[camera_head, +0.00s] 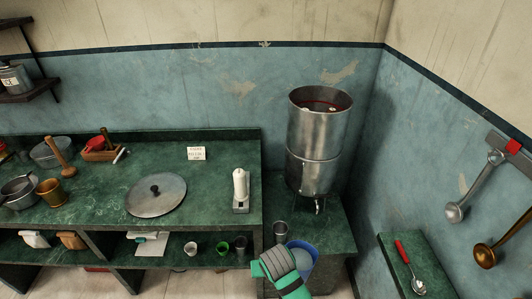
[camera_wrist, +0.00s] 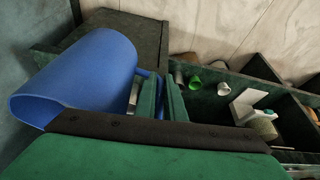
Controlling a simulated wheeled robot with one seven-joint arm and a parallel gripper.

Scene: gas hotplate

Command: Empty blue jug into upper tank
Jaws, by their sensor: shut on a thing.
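The blue jug (camera_head: 314,254) is at the lower middle of the head view, in front of the low green stand. My gripper (camera_head: 288,262) is beside it, partly covering it. In the wrist view the jug (camera_wrist: 95,70) fills the upper left, and my gripper (camera_wrist: 163,100) is shut on its handle. The jug's mouth faces up in the head view; its contents cannot be told. The upper tank (camera_head: 318,122) is the top part of a tall metal cylinder, open at the top, with a red ring inside. It stands behind and above the jug, apart from it.
The lower tank (camera_head: 312,174) has a small tap (camera_head: 318,205). A metal cup (camera_head: 280,230) is near the jug on the stand (camera_head: 340,236). A wall closes the right side.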

